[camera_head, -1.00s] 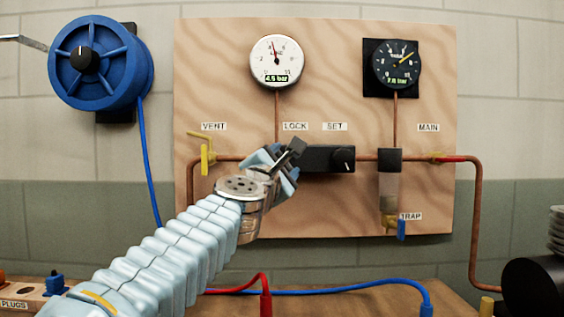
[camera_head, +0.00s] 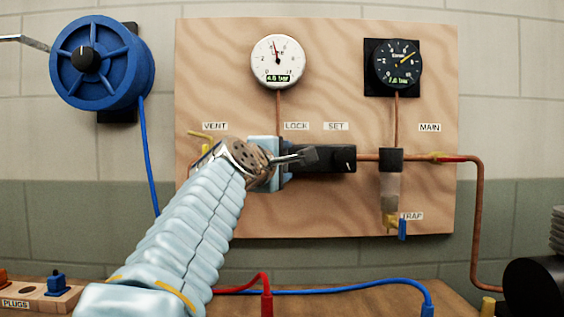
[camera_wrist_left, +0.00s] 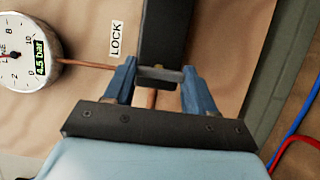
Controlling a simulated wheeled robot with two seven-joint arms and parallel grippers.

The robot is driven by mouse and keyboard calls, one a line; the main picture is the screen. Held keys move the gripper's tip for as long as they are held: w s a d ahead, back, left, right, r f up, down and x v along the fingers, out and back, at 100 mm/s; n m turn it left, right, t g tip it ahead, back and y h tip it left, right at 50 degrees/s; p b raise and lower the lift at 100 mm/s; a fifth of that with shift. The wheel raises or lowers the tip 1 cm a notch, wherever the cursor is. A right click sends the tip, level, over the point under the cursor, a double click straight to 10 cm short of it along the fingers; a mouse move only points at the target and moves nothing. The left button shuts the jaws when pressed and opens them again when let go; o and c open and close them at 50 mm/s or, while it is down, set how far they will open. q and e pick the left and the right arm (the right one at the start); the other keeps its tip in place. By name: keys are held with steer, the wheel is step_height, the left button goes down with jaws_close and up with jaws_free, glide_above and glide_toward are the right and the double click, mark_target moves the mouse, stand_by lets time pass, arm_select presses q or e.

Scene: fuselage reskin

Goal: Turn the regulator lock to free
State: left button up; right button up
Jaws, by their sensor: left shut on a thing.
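The regulator is a black block (camera_head: 327,159) on the wooden board, under the LOCK (camera_head: 296,126) and SET (camera_head: 336,126) labels. Its SET knob (camera_head: 350,158) is at the right end. My left gripper (camera_head: 305,157) is at the block's left end, below the LOCK label. In the left wrist view the two blue fingers (camera_wrist_left: 159,84) are shut around a small dark piece at the end of the black block (camera_wrist_left: 166,35). That piece is the lock, partly hidden between the fingers, so its marking cannot be read. My right gripper is not in view.
The white gauge (camera_head: 278,61) hangs above the lock and the black gauge (camera_head: 398,64) to the right. The yellow VENT valve (camera_head: 201,134) is partly hidden behind my arm. The trap (camera_head: 391,190) hangs right of the regulator. A blue hose reel (camera_head: 100,63) is at the left.

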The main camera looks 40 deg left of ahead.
arm_select(q)
steer(key=shift+f, duration=0.1)
stand_by(0.4)
steer(key=o, duration=1)
steer(key=shift+o, duration=0.2)
steer(key=b+v, duration=0.2)
steer(key=v, duration=1.1)
steer(key=shift+s+b, duration=0.35)
steer(key=shift+b, duration=0.05)
steer(key=shift+d, duration=0.15)
